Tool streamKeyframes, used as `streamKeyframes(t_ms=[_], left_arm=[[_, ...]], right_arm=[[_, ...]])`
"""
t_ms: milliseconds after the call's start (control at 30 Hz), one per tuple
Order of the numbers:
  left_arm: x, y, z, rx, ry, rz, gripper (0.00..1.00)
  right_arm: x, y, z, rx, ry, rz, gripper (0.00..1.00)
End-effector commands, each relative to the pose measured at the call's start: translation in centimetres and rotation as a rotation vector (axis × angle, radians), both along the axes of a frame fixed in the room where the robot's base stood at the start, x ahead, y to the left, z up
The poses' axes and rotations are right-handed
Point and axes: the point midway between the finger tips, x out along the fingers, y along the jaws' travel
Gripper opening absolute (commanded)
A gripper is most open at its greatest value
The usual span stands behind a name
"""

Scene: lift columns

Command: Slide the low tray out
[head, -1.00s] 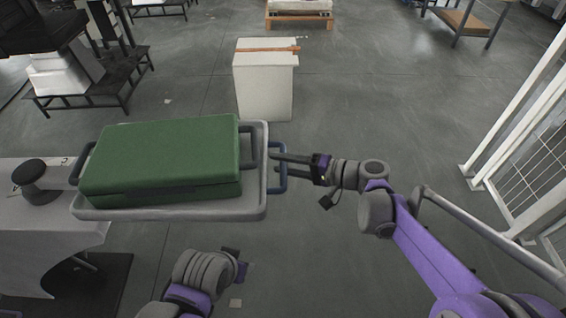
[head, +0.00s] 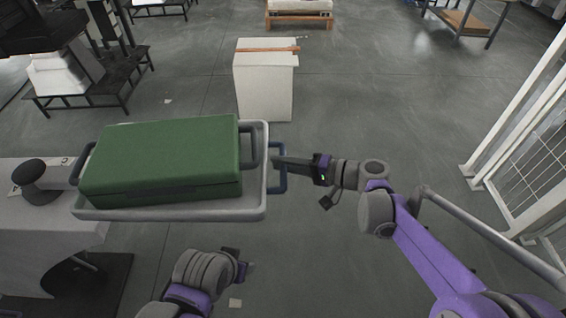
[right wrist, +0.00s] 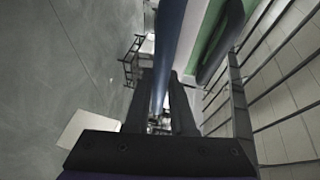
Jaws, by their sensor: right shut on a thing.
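A light grey tray (head: 170,213) sits at centre left in the head view, with a green case (head: 160,160) lying on it. A blue handle (head: 284,182) stands out from the tray's right end. My right gripper (head: 278,162) is shut on this handle, and the blue bar (right wrist: 170,45) runs between its fingers in the right wrist view. My left gripper (head: 242,264) is below the tray in the picture, apart from it. Its fingers are too small and dark to judge. What holds the tray up from beneath is hidden.
A white-covered table (head: 50,230) with a dark round object (head: 34,177) is at the left. A white block (head: 264,80) stands on the floor beyond the tray. A white-framed mesh fence (head: 515,130) runs along the right. The floor between tray and fence is clear apart from my arm.

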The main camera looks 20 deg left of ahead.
Motion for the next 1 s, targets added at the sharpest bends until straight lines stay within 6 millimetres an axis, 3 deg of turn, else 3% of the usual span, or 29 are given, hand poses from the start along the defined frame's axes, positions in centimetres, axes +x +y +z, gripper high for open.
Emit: streamKeyframes(t_ms=[833,1000], left_arm=[[0.0,0.0,0.0,0.0,0.0,0.0,0.53],[0.0,0.0,0.0,0.0,0.0,0.0,0.53]], right_arm=[[0.0,-0.1,0.0,0.0,0.0,0.0,0.0],[0.8,-2.2,0.0,-0.002,0.0,-0.005,0.0]])
